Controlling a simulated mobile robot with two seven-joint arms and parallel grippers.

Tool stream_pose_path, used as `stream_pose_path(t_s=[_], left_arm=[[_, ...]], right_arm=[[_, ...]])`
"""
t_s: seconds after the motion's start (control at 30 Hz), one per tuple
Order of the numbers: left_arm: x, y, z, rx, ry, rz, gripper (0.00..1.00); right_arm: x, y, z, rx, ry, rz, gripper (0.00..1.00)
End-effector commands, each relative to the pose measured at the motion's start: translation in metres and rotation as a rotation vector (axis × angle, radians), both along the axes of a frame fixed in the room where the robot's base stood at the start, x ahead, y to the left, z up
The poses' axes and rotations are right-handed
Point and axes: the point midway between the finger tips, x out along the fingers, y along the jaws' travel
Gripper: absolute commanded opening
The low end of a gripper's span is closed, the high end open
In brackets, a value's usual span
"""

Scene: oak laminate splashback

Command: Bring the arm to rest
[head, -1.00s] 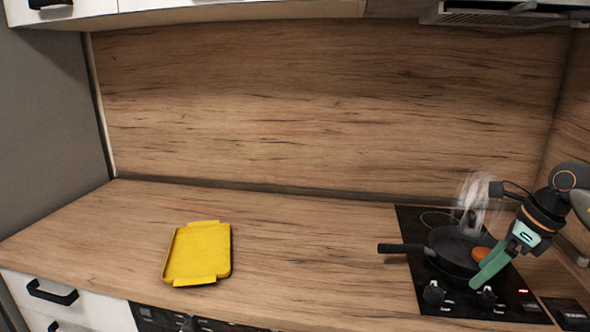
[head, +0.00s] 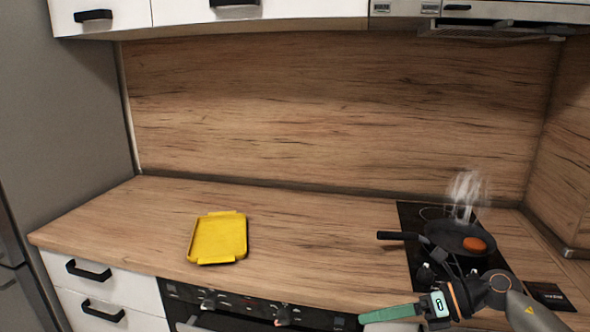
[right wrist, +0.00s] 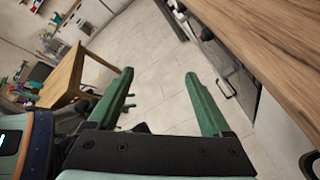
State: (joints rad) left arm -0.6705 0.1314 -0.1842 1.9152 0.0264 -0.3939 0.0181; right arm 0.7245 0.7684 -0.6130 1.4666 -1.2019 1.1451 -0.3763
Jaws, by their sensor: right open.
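My right gripper (head: 390,313) is in front of the counter's front edge, at the lower right of the head view, with its fingers pointing left. In the right wrist view its two green fingers (right wrist: 160,95) are apart with nothing between them, over the floor. My left gripper is not in view. A black frying pan (head: 447,238) sits on the hob at the right with an orange-brown round item (head: 474,244) in it. Steam rises behind the pan. The gripper is apart from the pan.
A yellow tray (head: 218,238) lies on the wooden counter (head: 310,240), which is clear between tray and hob. The oven front (head: 240,308) is below the counter edge. In the right wrist view a wooden table (right wrist: 75,80) stands across the tiled floor (right wrist: 150,45).

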Motion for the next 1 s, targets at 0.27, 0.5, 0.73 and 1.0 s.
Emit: stream_pose_path(t_s=[0.27, 0.5, 0.73, 1.0], left_arm=[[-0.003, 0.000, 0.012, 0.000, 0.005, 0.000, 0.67], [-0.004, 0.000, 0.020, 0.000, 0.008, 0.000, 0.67], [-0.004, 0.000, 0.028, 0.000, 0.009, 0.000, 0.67], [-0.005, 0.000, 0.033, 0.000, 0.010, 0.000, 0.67]], right_arm=[[-0.024, 0.071, -0.007, 0.701, 0.409, -0.324, 0.83], [-0.040, 0.046, -0.064, 1.184, 0.900, -0.798, 0.83], [-0.113, 0.005, -0.173, 1.494, 1.420, -1.374, 0.83], [-0.219, -0.007, -0.251, 1.610, 1.808, -1.857, 0.83]])
